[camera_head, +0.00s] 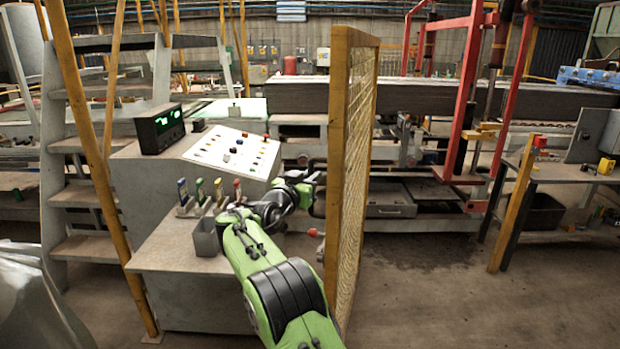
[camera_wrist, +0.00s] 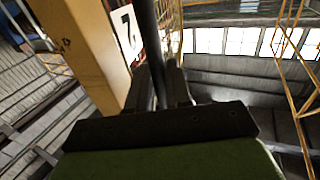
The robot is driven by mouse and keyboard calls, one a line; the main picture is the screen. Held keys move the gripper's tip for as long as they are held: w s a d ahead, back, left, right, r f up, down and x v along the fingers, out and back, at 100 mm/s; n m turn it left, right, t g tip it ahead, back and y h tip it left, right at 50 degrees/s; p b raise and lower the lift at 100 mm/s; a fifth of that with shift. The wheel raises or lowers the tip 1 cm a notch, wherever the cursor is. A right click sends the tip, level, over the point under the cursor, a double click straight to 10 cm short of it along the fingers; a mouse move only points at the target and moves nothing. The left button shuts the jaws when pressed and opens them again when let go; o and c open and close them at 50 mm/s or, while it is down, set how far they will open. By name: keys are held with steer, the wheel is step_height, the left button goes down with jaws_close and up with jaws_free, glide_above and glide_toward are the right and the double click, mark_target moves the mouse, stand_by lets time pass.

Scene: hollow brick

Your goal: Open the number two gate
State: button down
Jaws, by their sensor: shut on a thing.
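The gate is a yellow-framed mesh panel (camera_head: 352,130) standing upright in the middle of the head view, seen nearly edge-on. In the wrist view its yellow post (camera_wrist: 85,45) carries a white plate with a dark number (camera_wrist: 127,33), which looks like a tilted 2. A dark upright bar (camera_wrist: 149,30) runs beside the plate. My gripper (camera_wrist: 160,85) is shut on this bar, close to the post. In the head view my gripper (camera_head: 316,193) is at the gate's left side, partly hidden, and its grip is unclear there.
A grey control desk (camera_head: 232,152) with buttons, coloured levers (camera_head: 200,190) and a display box (camera_head: 160,128) stands left of my arm. Steps (camera_head: 75,195) are further left. A red frame (camera_head: 468,100) and a side table (camera_head: 565,172) stand right. The floor (camera_head: 450,290) right of the gate is clear.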

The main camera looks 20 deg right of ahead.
steer(key=shift+s+d+r, duration=0.15)
steer(key=shift+d+r, duration=0.15)
steer(key=shift+r, duration=0.15)
steer(key=c, duration=1.5)
jaws_free()
steer(key=shift+o, duration=1.3)
steer(key=shift+d+f, duration=0.1)
steer(key=shift+d, duration=0.05)
steer(key=shift+o, duration=0.4)
steer(key=shift+w+d+f, duration=0.25)
steer(key=shift+w, duration=0.1)
steer(key=b+v, duration=0.3)
steer(key=v, duration=1.3)
